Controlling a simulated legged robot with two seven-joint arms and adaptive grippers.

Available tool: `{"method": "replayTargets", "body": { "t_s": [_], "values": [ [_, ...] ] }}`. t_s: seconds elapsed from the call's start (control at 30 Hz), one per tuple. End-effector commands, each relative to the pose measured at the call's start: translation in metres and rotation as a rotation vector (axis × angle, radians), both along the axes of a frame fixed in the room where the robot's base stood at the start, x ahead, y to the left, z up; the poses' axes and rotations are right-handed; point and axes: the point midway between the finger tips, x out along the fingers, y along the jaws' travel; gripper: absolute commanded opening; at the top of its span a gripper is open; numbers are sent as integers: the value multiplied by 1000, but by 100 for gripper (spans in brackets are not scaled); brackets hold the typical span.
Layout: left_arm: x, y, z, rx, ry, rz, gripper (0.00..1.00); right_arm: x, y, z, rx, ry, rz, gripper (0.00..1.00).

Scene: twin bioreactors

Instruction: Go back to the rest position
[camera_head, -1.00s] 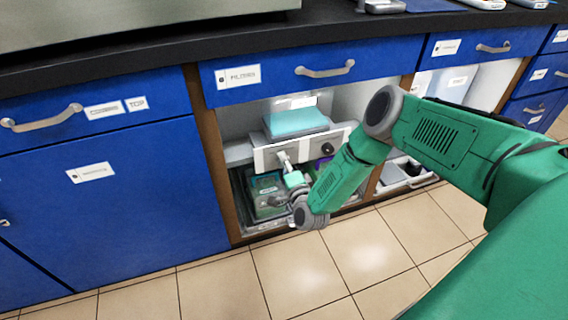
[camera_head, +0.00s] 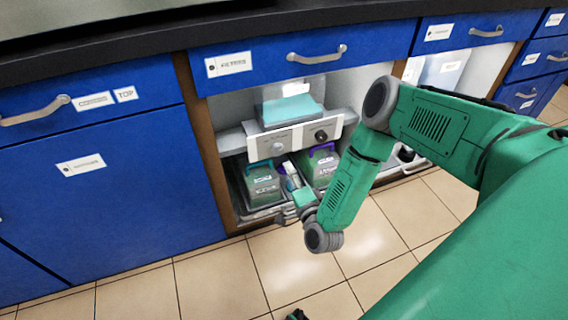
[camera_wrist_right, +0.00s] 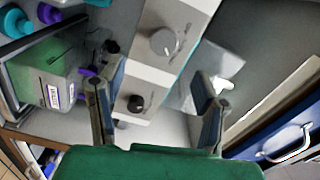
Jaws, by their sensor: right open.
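My right arm, green with grey joints, reaches in from the right in the head view. Its gripper (camera_head: 288,194) is small and partly hidden there, low in front of the open cabinet bay. In the right wrist view my right gripper (camera_wrist_right: 157,98) has its two fingers wide apart with nothing between them. Beyond them is a pale panel with a grey knob (camera_wrist_right: 165,42) and a black knob (camera_wrist_right: 138,103). The panel (camera_head: 298,137) also shows in the head view, above the gripper. My left gripper is not visible.
Blue cabinets (camera_head: 100,200) flank the bay. Tiled floor (camera_head: 215,280) in front is clear.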

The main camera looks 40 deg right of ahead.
Motion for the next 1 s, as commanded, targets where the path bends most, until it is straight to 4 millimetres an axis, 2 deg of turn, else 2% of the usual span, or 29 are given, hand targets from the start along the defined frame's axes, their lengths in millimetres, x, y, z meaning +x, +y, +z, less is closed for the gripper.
{"method": "replayTargets", "body": {
  "t_s": [0.1,0.2,0.77,0.87,0.97,1.0],
  "values": [
    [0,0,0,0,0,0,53,-13,3,-1,1,2,1,58],
    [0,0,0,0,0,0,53,-17,4,-1,1,2,1,58],
    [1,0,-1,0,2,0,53,-18,6,-1,-1,4,3,58],
    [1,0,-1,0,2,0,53,-18,23,-4,-19,62,50,58],
    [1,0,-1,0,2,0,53,-27,65,-16,-89,223,183,58],
    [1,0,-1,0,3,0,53,-37,88,-22,-142,318,267,58]
  ]
}}
